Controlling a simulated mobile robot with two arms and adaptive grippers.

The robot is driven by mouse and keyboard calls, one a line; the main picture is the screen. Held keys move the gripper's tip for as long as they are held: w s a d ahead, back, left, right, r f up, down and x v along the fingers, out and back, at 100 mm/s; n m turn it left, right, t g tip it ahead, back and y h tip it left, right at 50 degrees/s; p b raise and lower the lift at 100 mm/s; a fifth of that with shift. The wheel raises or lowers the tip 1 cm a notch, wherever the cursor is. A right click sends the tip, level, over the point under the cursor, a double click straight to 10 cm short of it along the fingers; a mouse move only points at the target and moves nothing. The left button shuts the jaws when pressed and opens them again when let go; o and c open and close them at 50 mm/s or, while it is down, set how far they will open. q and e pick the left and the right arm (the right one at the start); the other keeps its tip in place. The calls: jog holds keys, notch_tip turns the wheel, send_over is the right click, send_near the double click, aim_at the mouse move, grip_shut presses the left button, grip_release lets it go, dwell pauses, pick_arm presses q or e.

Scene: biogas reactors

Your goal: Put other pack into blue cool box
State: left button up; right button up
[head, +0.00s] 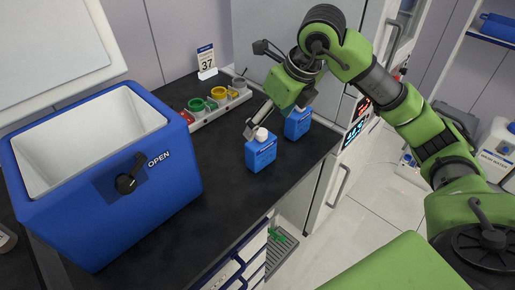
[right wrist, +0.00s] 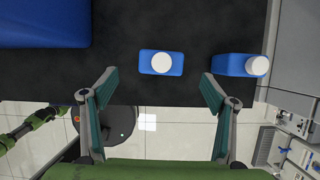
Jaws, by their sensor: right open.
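The blue cool box (head: 150,215) stands at the left of the black counter with its white lid (head: 50,45) up. The part of its white inside that shows is empty. Two blue packs with white caps stand upright on the counter to its right: a nearer pack (head: 260,155) and a farther pack (head: 297,124). My right gripper (head: 277,117) is open and empty above the packs. In the right wrist view, the nearer pack (right wrist: 147,66) lies between the open fingers' lines, beyond the tips, and the farther pack (right wrist: 228,66) is outside the right finger. My left gripper is not seen.
A rack with coloured cups (head: 219,96) and a sign reading 37 (head: 206,60) stand at the back of the counter. A grey cabinet with lit displays (head: 356,122) borders the counter on the right. Bare counter (head: 205,165) lies between box and packs.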

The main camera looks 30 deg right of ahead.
aim_at(265, 132)
jog(key=shift+w+d+f, duration=0.1)
jog(key=shift+d+f, duration=0.1)
jog(key=shift+d, duration=0.2)
jog(key=x, duration=0.7)
jog(key=shift+w+a+f+p, duration=0.1)
jog(key=shift+a+f+p, duration=0.05)
jog(key=shift+f+p, duration=0.2)
jog(key=x, duration=0.1)
jog(key=p+x, duration=0.1)
jog(key=x, duration=0.2)
jog(key=shift+a+f, duration=0.2)
jog(key=shift+f, duration=0.6)
jog(key=shift+c, duration=0.3)
jog(key=shift+r, duration=0.1)
jog(key=c, duration=1.6)
